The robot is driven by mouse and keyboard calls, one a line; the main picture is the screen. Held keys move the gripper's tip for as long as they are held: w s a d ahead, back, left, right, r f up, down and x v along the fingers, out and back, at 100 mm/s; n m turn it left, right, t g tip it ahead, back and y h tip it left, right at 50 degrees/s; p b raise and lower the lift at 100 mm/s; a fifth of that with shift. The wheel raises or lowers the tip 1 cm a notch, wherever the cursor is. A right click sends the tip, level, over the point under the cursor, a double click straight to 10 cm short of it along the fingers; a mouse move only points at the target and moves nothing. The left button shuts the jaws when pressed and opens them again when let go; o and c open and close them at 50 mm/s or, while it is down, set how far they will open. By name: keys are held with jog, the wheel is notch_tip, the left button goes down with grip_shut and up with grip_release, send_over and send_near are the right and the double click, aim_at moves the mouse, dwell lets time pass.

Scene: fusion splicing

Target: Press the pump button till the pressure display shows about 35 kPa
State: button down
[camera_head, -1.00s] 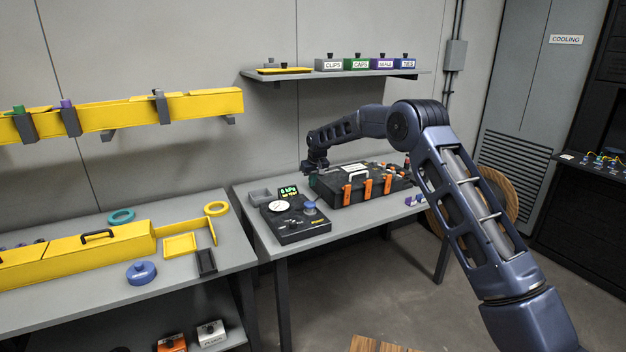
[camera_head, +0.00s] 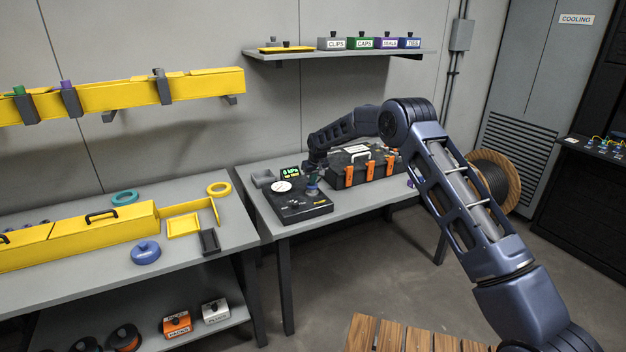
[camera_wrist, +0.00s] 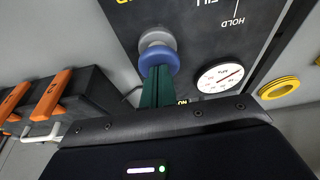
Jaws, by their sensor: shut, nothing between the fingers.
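The black pump unit (camera_head: 300,206) lies on the right-hand table, with a round white gauge (camera_head: 281,186) and a lit green display (camera_head: 289,173) that appears to read 0 kPa. Its blue pump button (camera_wrist: 159,60) sits on a grey collar in the wrist view. My gripper (camera_head: 312,184) is over the button in the head view. In the wrist view its green fingers (camera_wrist: 157,84) are together and empty, with tips at the button's edge. I cannot tell whether they touch it. The gauge also shows in the wrist view (camera_wrist: 220,77).
A black case (camera_head: 362,166) with orange latches stands right of the pump unit. A shelf (camera_head: 340,54) hangs above.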

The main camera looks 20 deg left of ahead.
jog(key=shift+f, duration=1.45)
jog(key=shift+d, duration=0.1)
jog(key=shift+r, duration=0.45)
jog(key=a+v, duration=0.1)
jog(key=v, duration=1.2)
jog(key=shift+w+r, duration=0.35)
jog(key=shift+d+r, duration=0.1)
notch_tip(320, 180, up, 2)
jog(key=shift+r, duration=0.15)
